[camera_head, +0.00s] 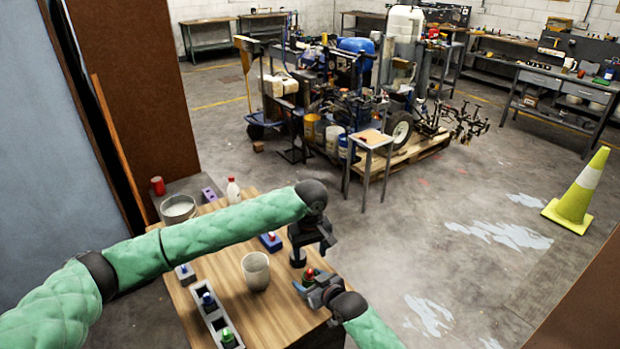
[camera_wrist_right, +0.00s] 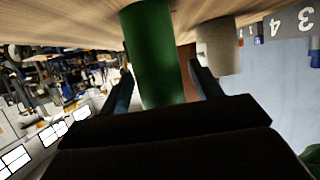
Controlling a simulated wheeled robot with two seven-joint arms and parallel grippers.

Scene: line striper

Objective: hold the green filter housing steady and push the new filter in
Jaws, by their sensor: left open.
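A green cylinder, seemingly the filter housing, shows upright and large in the right wrist view (camera_wrist_right: 155,50). My right gripper (camera_wrist_right: 162,75) has one finger on each side of it; I cannot tell whether both touch. In the head view my right gripper (camera_head: 315,284) is low at the table's right end, beside a small red-topped piece (camera_head: 309,273). My left gripper (camera_head: 311,237) is open, above and behind the right one. A dark round piece (camera_head: 298,259) is just under it; I cannot tell what it is. No new filter is clearly made out.

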